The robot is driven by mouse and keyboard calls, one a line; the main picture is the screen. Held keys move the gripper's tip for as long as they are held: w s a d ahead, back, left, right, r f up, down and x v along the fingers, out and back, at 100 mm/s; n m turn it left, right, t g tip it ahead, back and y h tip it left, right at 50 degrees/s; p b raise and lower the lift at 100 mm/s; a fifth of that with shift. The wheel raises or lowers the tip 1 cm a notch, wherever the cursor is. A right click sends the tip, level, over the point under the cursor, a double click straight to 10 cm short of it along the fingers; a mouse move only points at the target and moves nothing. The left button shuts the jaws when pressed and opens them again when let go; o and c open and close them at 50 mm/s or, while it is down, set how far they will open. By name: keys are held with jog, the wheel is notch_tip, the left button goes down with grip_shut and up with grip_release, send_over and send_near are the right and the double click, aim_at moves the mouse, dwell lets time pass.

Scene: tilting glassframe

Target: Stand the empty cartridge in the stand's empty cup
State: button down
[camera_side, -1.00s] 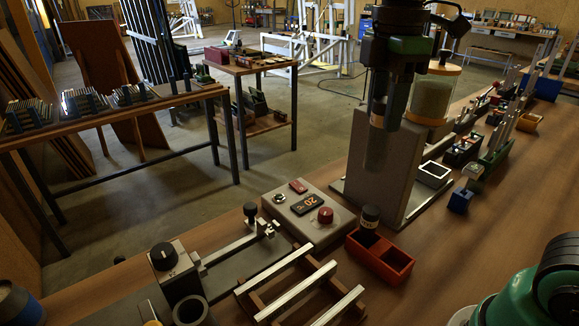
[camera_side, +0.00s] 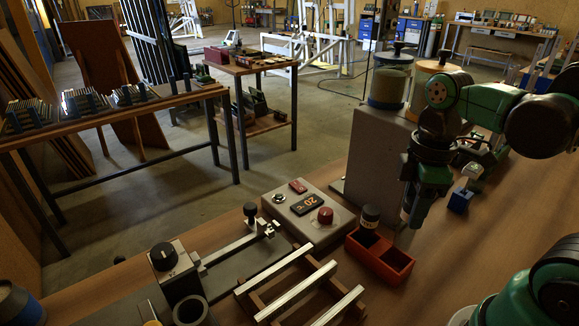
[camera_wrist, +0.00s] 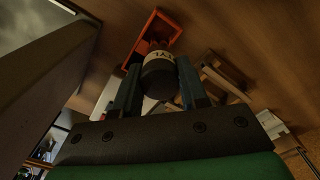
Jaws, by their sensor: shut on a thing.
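My gripper (camera_side: 411,222) hangs fingers down, just right of an orange two-compartment holder (camera_side: 398,275). In the wrist view my gripper (camera_wrist: 158,82) has a dark-ended cylinder with a pale lettered band (camera_wrist: 156,58) between its fingers, which I take as the cartridge. The side view does not show clearly what the fingers hold. The front-right compartment looks empty. The holder (camera_wrist: 165,18) lies beyond the fingers in the wrist view. I cannot tell for sure which thing is the stand.
A tall grey block (camera_side: 375,150) stands behind my gripper, with a glass jar (camera_side: 390,88) at its top. A grey control box (camera_side: 308,215) with a red knob is left of the holder. A wooden rack with metal rails (camera_side: 300,288) lies in front. Bare bench lies to the right.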

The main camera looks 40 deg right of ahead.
aim_at(405, 233)
jog(key=shift+f, duration=2.8)
jog(key=shift+f, duration=0.2)
jog(key=shift+c, duration=2.4)
grip_release()
jog(key=shift+r, duration=0.1)
